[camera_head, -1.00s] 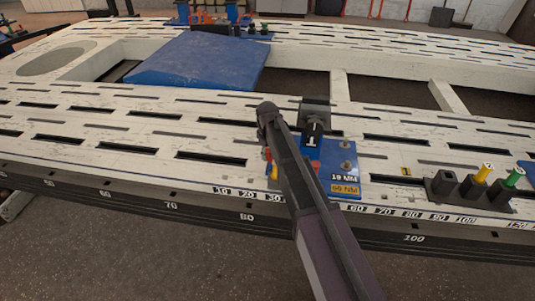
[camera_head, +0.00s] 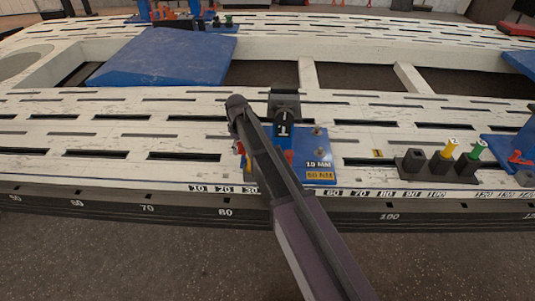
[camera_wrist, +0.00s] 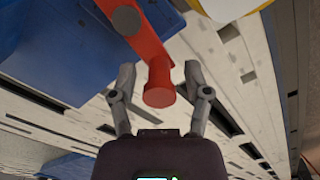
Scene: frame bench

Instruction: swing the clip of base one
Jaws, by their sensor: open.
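The red clip (camera_wrist: 150,45) is a flat arm with a round pivot and a knob-like end in the wrist view. My gripper (camera_wrist: 160,74) is open, with one finger on each side of the clip's knob end. I cannot tell whether a finger touches it. In the head view, a blue base (camera_head: 318,147) carries a black block marked 1 (camera_head: 284,123), upright studs and the labels 19 MM and 60 NM. A bit of red (camera_head: 289,157) shows there beside my arm. My arm hides most of the clip and my gripper in that view.
A black holder (camera_head: 412,163) with yellow and green sockets stands right of the base. A blue pad (camera_head: 165,57) lies farther back on the slotted white bench (camera_head: 70,130). Another blue base (camera_head: 512,140) is at the right edge. The bench has open gaps behind the base.

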